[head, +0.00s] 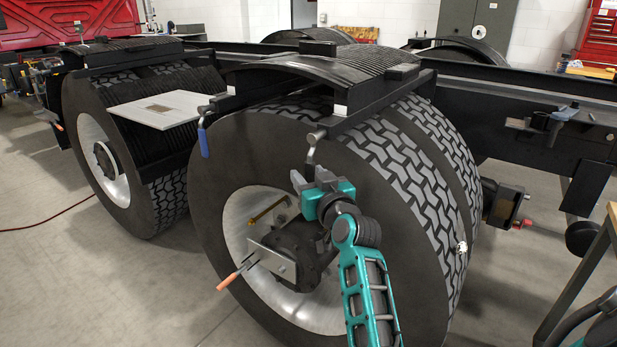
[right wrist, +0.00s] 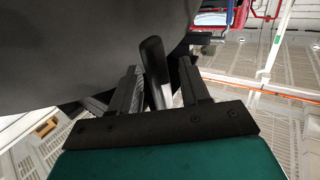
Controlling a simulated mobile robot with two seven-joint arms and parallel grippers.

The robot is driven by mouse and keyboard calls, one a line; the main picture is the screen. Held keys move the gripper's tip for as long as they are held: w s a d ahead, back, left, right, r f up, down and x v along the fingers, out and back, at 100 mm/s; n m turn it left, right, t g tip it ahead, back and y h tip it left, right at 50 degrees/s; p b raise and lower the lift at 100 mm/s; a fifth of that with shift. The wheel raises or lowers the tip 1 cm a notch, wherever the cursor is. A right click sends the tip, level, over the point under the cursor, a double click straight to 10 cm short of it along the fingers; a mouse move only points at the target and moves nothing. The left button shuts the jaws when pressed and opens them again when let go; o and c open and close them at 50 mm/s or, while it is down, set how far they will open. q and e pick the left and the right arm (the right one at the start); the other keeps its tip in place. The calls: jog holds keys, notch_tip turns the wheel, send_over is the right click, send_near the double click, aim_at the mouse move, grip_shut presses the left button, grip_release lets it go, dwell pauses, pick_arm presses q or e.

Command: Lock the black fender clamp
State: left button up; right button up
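The black fender clamp (head: 315,137) sits at the near right end of the fender (head: 320,68), over the front wheel. Its dark handle hangs down against the tire's side. My right gripper (head: 311,178) is just below the clamp, pointing up, with its fingers apart. In the right wrist view the black handle (right wrist: 154,72) stands between the two open fingers (right wrist: 160,88), with a gap visible on each side. A second clamp with a blue handle (head: 204,142) hangs down at the fender's left end. My left gripper is in neither view.
The large tire (head: 300,150) is close behind my right gripper. A grey panel (head: 162,109) lies left of the fender. An orange-handled tool (head: 228,281) sticks out from the wheel hub. A bench edge (head: 585,270) stands at right.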

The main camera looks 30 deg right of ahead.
grip_shut()
dwell(0.5)
